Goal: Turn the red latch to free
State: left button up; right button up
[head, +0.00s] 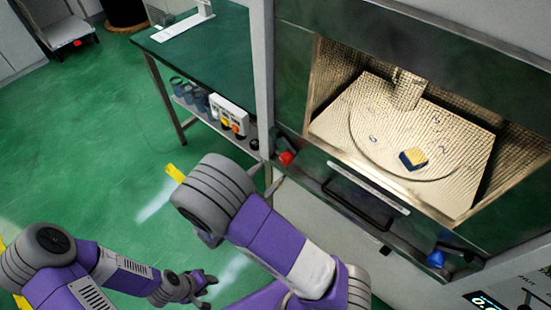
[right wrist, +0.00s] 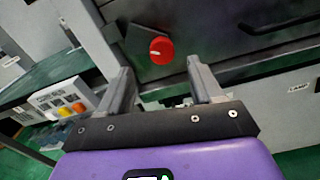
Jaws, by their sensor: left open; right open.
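The red latch (head: 286,158) is a round red knob at the lower left of the microwave generator's front. In the right wrist view the red latch (right wrist: 162,50) has a pale mark on its left and a dark plate beside it. My right gripper (right wrist: 157,76) is open and empty, with the latch framed between and beyond its fingers, apart from them. In the head view my right arm mostly hides that gripper. My left gripper (head: 203,283) is open and empty, low over the floor, far from the latch.
A blue knob (head: 436,259) is at the front's lower right, and a dark handle (head: 360,205) lies between the knobs. A yellow and blue block (head: 413,160) rests inside the chamber. A green-topped table (head: 205,50) and button box (head: 229,114) stand left of the generator.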

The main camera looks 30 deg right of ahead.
aim_at(283, 161)
jog(key=b+x, duration=0.1)
jog(key=x, duration=0.4)
jog(key=shift+d, duration=0.35)
jog(key=c, duration=1.1)
jog(key=shift+n+p, duration=0.3)
jog(key=shift+p, duration=0.35)
jog(key=n+p, duration=0.8)
jog(key=p, duration=0.2)
jog(key=shift+w+a+r, duration=0.1)
jog(key=n+p, duration=0.3)
jog(key=n, duration=0.1)
jog(key=shift+n, duration=0.3)
jog(key=shift+f+n+p, duration=0.15)
jog(key=shift+n+p, duration=0.45)
jog(key=shift+n, duration=0.55)
jog(key=shift+f+n+p, duration=0.1)
jog(key=shift+n+p, duration=0.5)
jog(key=shift+n, duration=0.55)
